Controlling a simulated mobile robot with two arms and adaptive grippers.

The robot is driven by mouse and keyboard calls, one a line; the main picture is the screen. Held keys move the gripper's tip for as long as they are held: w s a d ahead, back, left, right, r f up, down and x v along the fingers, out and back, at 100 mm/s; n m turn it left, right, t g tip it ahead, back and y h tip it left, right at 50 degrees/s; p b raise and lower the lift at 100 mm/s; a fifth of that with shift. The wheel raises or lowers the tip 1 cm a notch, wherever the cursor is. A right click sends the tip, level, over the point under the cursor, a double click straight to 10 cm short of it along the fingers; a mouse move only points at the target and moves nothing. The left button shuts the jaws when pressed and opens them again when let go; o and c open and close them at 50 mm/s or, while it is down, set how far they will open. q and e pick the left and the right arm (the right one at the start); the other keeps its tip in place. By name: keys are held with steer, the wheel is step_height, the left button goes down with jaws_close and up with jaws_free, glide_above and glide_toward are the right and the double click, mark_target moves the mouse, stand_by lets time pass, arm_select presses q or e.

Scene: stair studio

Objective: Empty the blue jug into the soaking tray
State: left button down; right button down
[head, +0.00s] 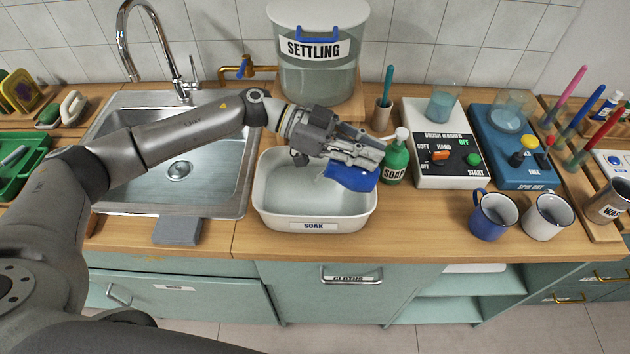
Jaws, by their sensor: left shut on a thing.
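The blue jug (352,177) is held by my left gripper (350,158) over the right part of the soaking tray. My left gripper is shut on it, and the fingers hide part of its body. The jug looks tipped; I cannot see inside it or any stream of liquid. The soaking tray (314,226) is a white tub labelled SOAK on the counter, with greyish liquid in it. My right gripper is not in view.
A green soap bottle (395,162) stands close right of the tray. The SETTLING tank (318,75) with a brass tap (242,68) is behind. The sink (205,185) is left. Brush warmer (436,125), spin machine (508,170), a blue mug (490,226) and a white mug (546,228) stand right.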

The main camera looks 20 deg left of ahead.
arm_select(q)
steer(key=shift+a+f+h+b, duration=0.15)
steer(key=shift+a+h+b, duration=0.35)
steer(key=shift+b, duration=0.95)
steer(key=shift+a, duration=0.15)
steer(key=shift+a+r, duration=0.1)
steer(key=shift+r, duration=0.1)
steer(key=shift+a+r+h+b, duration=0.35)
steer(key=shift+a+h+b, duration=0.25)
steer(key=shift+h+b, duration=0.15)
steer(key=shift+a+r+h+b, duration=0.35)
steer(key=shift+a+h+b, duration=0.25)
steer(key=shift+b, duration=0.2)
steer(key=a+h+b, duration=0.2)
steer(key=b, duration=0.1)
steer(key=shift+s+a+r+h, duration=0.1)
steer(key=shift+a+h, duration=0.05)
steer(key=shift+h, duration=0.1)
steer(key=shift+a+r+h+b, duration=0.25)
steer(key=shift+r+h+b, duration=0.05)
